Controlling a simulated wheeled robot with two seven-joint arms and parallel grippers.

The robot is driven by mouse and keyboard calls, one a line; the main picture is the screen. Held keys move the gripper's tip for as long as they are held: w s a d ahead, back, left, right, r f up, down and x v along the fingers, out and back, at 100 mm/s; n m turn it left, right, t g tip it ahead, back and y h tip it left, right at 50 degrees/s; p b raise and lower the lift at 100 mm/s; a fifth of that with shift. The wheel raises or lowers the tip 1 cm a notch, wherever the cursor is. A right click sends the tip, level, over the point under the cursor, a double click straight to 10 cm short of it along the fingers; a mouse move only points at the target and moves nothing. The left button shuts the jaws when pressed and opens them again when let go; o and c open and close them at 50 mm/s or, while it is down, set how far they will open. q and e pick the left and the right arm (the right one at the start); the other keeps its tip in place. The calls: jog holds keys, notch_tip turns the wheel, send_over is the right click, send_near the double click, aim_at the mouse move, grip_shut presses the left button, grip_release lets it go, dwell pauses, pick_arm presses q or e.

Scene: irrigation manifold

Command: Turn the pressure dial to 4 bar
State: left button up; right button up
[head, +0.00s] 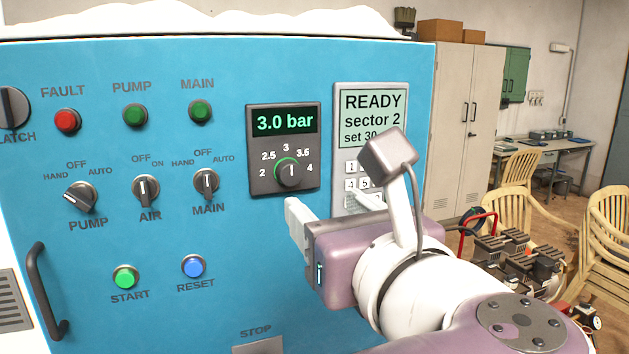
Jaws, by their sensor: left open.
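The pressure dial (290,173) is a dark round knob with a green ring, on a dark module on the blue panel (225,235). Its pale pointer line is upright, toward the 3 mark. The scale runs from 2 at left to 4 at right. The display (285,121) above it reads 3.0 bar in green. My left gripper (330,202) is open just below the dial module and appears apart from the dial. One pale finger is below the dial. The other is in front of the keypad's lower part. My right gripper is not in view.
A keypad unit (371,92) beside the dial module reads READY, sector 2; my arm hides part of it. Switches, lamps and buttons, such as START (125,277), fill the panel's left. A black handle (45,290) is at lower left. Cabinets (460,120) and chairs stand behind at right.

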pick_arm(q)
jog(key=p, duration=0.3)
send_near(292, 174)
jog(key=w+r, duration=0.1)
jog(key=w, duration=0.1)
jog(key=x, duration=0.2)
jog(key=p+x, duration=0.2)
jog(key=x, duration=0.1)
jog(key=shift+w+a+f, duration=0.25)
jog(key=shift+a+f, duration=0.05)
jog(key=shift+a, duration=0.15)
jog(key=shift+w+a+f, duration=0.1)
jog(key=shift+w, duration=0.35)
jog(key=shift+s, duration=0.1)
jog(key=c, duration=1)
jog(key=shift+f, duration=0.1)
